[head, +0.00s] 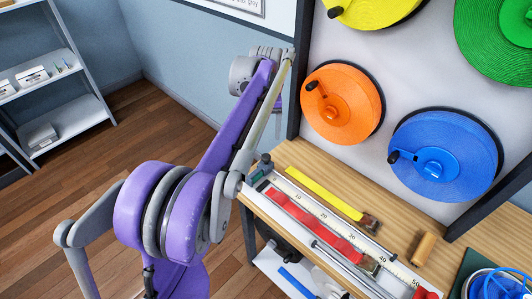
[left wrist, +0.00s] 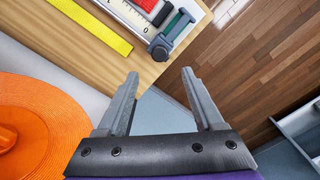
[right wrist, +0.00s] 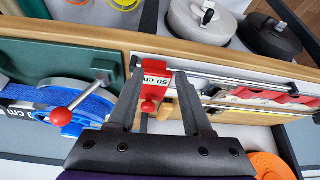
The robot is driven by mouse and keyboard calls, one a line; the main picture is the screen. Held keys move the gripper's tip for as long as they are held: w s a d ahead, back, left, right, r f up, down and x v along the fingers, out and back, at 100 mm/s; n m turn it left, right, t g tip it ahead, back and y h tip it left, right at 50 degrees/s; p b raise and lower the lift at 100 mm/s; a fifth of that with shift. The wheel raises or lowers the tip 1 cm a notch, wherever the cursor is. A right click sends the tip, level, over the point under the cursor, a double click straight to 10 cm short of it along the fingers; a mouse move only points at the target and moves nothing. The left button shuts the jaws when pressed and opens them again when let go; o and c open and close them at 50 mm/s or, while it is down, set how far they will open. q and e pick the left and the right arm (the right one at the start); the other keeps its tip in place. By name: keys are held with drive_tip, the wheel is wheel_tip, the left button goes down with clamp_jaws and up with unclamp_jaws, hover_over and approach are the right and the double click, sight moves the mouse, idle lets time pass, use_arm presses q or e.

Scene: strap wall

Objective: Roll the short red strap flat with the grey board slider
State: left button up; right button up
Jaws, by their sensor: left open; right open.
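The short red strap (head: 322,222) lies along the measuring board (head: 350,236) in the head view, with a wavy surface. It also shows as a red piece in the right wrist view (right wrist: 283,98). A grey slider with a dark green bar (left wrist: 171,36) sits at the board's end in the left wrist view. It appears small at the board's far left end in the head view (head: 262,168). My left gripper (left wrist: 161,73) is open and empty, apart from the slider. My right gripper (right wrist: 158,73) is open, with a red "50 cm" block (right wrist: 152,88) showing between its fingers.
A yellow strap (head: 322,192) and a wooden cylinder (head: 424,248) lie on the bench. Orange (head: 343,103) and blue (head: 445,155) reels hang on the wall panel. A green mat with a blue strap reel (head: 497,285) is at right.

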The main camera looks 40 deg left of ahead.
sight(266, 156)
use_arm(q)
wheel_tip(266, 156, down, 9)
drive_tip(key=shift+d+f, duration=0.1)
drive_tip(key=shift+f, duration=0.1)
idle(0.3)
clamp_jaws()
idle(1.3)
